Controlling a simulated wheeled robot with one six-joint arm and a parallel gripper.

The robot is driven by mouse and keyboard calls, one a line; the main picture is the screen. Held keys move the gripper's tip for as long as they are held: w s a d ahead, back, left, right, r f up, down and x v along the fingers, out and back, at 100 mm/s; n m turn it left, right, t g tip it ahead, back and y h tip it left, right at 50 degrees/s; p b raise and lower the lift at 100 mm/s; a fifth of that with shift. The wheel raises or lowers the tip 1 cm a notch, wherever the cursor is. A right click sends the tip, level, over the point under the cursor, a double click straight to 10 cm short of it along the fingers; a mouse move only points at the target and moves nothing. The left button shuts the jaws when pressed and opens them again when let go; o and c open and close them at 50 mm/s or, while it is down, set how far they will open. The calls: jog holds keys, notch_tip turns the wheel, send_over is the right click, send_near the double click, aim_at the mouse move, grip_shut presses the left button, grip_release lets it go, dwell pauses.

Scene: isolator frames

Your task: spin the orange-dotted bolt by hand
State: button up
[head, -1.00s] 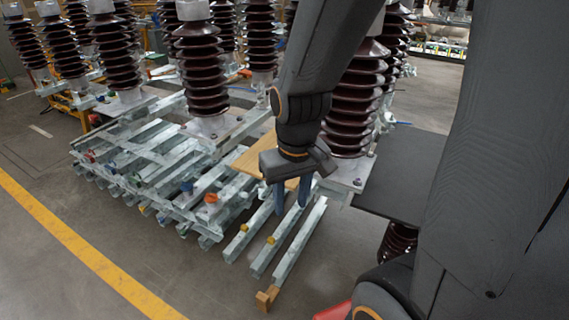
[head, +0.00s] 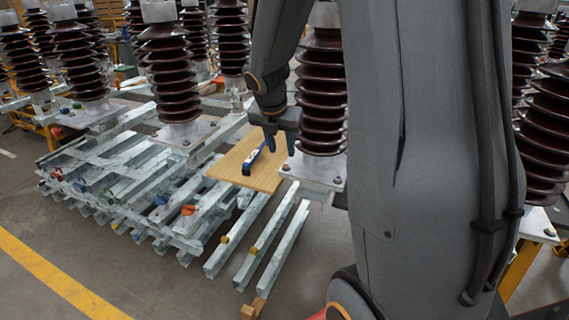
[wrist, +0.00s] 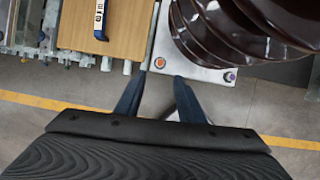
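The orange-dotted bolt (wrist: 160,63) sits at the near left corner of the pale metal base plate (wrist: 200,68) under a brown ribbed insulator, in the wrist view. My gripper (wrist: 159,78) is open, with its two dark blue fingers apart and nothing between them. In the wrist picture the bolt lies just above the gap between the fingertips. In the head view my gripper (head: 281,151) hangs above the plate's left corner, beside the insulator (head: 321,110). I cannot tell how high the fingertips are above the bolt. A second bolt with a purple dot (wrist: 230,77) is at the plate's other near corner.
A wooden board (head: 228,167) lies left of the plate, with a blue and white tool (head: 252,158) on it. Stacked galvanized beams (head: 150,190) fill the left. More insulators stand behind. Open floor (head: 60,290) lies in front.

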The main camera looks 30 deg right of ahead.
aim_at(286, 166)
jog(key=shift+n, duration=0.3)
jog(key=x, duration=0.8)
jog(key=shift+w+d+r+b, duration=0.1)
jog(key=shift+w+d+b, duration=0.1)
jog(key=shift+b, duration=0.2)
grip_shut()
